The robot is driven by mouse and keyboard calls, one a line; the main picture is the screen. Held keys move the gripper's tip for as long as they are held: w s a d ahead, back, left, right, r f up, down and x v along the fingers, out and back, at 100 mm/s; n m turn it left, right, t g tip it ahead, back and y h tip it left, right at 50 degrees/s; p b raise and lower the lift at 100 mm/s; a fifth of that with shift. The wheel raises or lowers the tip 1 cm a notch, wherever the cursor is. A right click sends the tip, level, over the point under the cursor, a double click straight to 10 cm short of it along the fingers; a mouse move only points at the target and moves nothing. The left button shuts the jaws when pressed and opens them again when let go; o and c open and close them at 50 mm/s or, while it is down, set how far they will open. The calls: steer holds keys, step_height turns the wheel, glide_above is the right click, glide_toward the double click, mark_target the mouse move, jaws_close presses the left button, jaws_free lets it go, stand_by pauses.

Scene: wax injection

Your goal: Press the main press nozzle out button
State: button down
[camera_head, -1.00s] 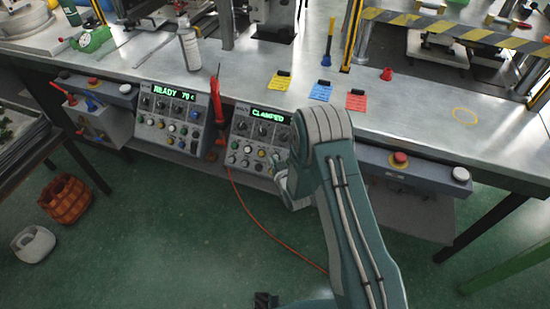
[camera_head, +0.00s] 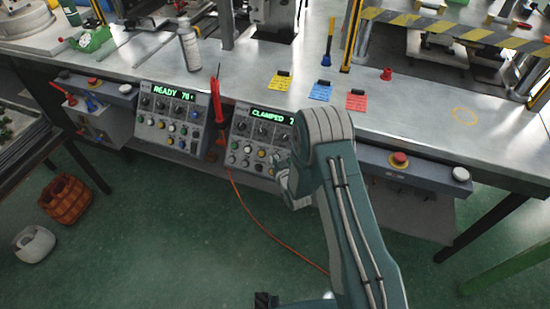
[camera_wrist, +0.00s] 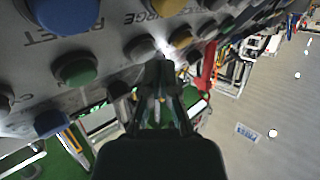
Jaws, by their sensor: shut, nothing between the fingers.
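In the head view the right control panel (camera_head: 262,135) shows a green "CLAMPED 7" display above rows of knobs and coloured buttons. I cannot tell whether the tips touch anything. A green button (camera_wrist: 75,68) and a blue button (camera_wrist: 62,12) are farther left. I cannot read which button is nozzle out.
The left panel (camera_head: 172,118) reads "READY 78". A red tool (camera_head: 217,102) stands between the panels, with an orange cable (camera_head: 262,239) running to the floor. A red stop button (camera_head: 399,158) is on a grey box to the right. Yellow, blue and red cards lie on the bench.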

steer(key=shift+w+d+f, duration=0.15)
steer(key=shift+w+f, duration=0.1)
steer(key=shift+w, duration=0.05)
stand_by(0.6)
steer(key=shift+s+a+r, duration=0.25)
steer(key=shift+s+r, duration=0.3)
steer(key=shift+s, duration=0.1)
steer(key=s+r, duration=0.1)
steer(key=s+a+r, duration=0.1)
steer(key=s+r, duration=0.1)
steer(key=shift+s+a+r, duration=0.1)
steer(key=shift+s+a, duration=0.05)
steer(key=shift+s, duration=0.15)
stand_by(0.5)
stand_by(0.5)
